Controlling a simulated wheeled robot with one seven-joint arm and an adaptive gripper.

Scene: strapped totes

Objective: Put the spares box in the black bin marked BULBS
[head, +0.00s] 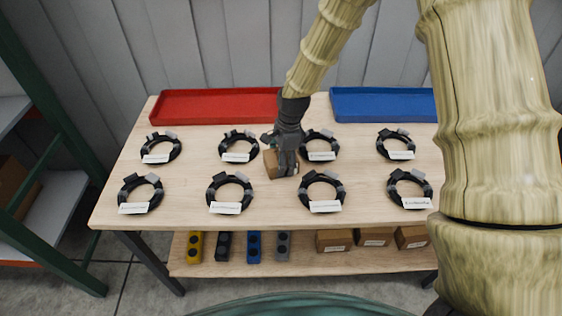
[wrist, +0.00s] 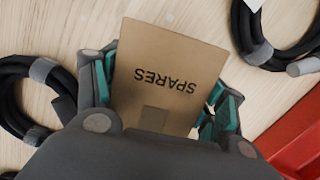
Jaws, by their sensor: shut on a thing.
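The spares box is a small brown cardboard box (head: 273,164) on or just above the wooden table, near its middle. In the wrist view the box (wrist: 172,65) shows the word SPARES, upside down in that picture. My gripper (head: 285,160) is shut on it, with a teal-padded finger on each side (wrist: 160,95). I cannot tell whether the box touches the tabletop. No black bin marked BULBS can be made out in either view.
Several black coiled cables with white labels, one at front left (head: 140,192), surround my gripper on the table (head: 110,208). A red tray (head: 215,106) and a blue tray (head: 385,104) lie at the back. The lower shelf (head: 215,268) holds brown boxes (head: 335,240) and coloured blocks (head: 254,247).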

